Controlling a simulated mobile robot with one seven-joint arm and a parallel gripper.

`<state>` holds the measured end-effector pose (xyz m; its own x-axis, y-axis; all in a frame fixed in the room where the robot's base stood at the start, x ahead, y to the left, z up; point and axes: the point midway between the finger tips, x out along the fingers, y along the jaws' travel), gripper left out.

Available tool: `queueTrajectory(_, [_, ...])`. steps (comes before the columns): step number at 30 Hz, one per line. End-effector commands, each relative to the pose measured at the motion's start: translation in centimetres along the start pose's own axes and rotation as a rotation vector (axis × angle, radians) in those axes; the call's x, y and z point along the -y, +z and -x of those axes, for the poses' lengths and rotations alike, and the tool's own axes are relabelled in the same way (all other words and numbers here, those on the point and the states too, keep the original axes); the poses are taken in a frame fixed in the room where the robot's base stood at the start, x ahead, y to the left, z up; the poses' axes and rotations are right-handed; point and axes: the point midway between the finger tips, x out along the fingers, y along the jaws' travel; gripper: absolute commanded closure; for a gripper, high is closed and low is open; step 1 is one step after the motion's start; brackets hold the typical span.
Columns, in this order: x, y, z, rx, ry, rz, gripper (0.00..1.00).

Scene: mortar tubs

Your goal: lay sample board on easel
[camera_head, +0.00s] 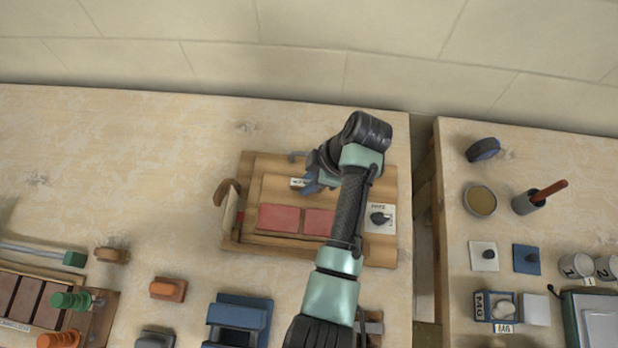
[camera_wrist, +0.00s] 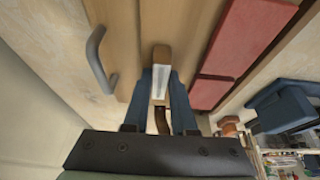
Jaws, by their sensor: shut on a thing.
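The sample board (camera_head: 267,190) is a wooden panel bearing red tiles (camera_head: 279,218). It appears over a larger wooden panel, apparently the easel (camera_head: 246,172); I cannot tell whether the two touch. My gripper (camera_head: 312,186) is above the board, at its middle. In the wrist view its blue fingers (camera_wrist: 164,95) are shut on a wooden grip block (camera_wrist: 161,58) with a white label. The red tiles also show right of the fingers (camera_wrist: 245,35). My arm covers the board's right part.
A grey handle (camera_head: 296,155) is at the panel's back edge, and a brown curved piece (camera_head: 226,190) at its left. A labelled plate with a dark knob (camera_head: 380,218) lies on the right. A gap separates the right table (camera_head: 450,180). Blue tub (camera_head: 238,315) stands in front.

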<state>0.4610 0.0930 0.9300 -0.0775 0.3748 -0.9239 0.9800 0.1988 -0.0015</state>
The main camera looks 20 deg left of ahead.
Motion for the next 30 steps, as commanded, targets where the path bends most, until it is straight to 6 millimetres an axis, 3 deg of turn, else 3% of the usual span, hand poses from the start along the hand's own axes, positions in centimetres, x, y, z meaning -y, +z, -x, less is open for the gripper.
queueTrajectory(1, [0.0, 0.1, -0.2, -0.001, 0.001, 0.000, 1.00])
queueTrajectory(2, [0.0, 0.1, -0.1, 0.000, 0.000, 0.000, 0.70])
queueTrajectory(6, [0.0, 0.1, -0.1, 0.000, 0.000, 0.000, 0.45])
queueTrajectory(14, [0.0, 0.0, -0.1, 0.000, 0.000, 0.000, 0.45])
queueTrajectory(19, [-0.1, 0.0, 0.9, 0.000, 0.003, 0.000, 0.45])
queueTrajectory(26, [-0.2, 0.1, 5.6, 0.002, 0.008, 0.000, 0.45])
queueTrajectory(30, [-0.1, -0.1, 9.4, 0.001, 0.005, -0.002, 0.45])
